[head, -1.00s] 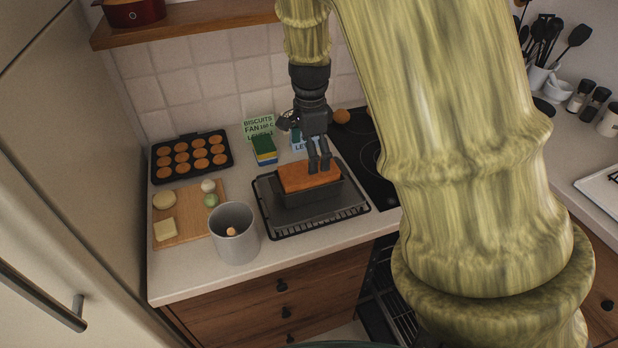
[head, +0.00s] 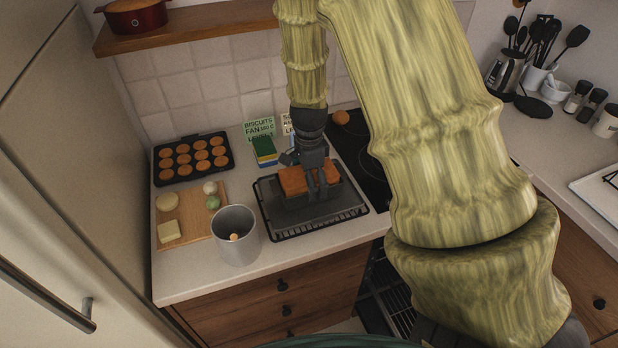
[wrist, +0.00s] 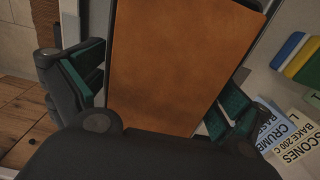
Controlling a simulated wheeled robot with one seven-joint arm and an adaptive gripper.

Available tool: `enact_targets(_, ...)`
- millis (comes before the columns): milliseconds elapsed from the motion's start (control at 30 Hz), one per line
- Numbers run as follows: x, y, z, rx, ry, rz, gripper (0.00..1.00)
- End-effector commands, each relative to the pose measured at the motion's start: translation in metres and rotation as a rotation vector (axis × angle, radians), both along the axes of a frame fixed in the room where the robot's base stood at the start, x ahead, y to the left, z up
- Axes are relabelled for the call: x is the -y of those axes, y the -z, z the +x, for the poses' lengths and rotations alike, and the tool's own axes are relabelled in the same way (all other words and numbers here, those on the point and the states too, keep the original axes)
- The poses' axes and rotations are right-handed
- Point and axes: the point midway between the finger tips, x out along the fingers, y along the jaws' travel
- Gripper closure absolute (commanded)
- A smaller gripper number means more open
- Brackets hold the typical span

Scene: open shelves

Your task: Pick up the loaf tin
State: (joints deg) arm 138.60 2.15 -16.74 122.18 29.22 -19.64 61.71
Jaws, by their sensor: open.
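The loaf tin (head: 313,211) is dark and holds an orange-brown loaf (head: 293,181). It sits on a dark tray with a wire rack on the counter.
The rack tray (head: 275,233) lies under the tin. A grey pot (head: 236,245), a wooden board (head: 190,235) and a muffin tray (head: 165,172) are to the left. A black hob (head: 372,180) is to the right.

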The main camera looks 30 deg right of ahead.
Motion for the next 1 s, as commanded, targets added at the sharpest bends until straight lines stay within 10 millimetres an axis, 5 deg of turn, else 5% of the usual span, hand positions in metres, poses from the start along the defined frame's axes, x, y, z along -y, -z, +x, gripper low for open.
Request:
enact_targets(333, 0.0001, 0.0042, 0.0001, 0.001, 0.000, -0.001, 0.00)
enact_targets(633, 0.0001, 0.0040, 0.0001, 0.001, 0.000, -0.001, 0.55)
enact_targets(1000, 0.0003, 0.0003, 0.0009, 0.003, -0.001, -0.002, 0.55)
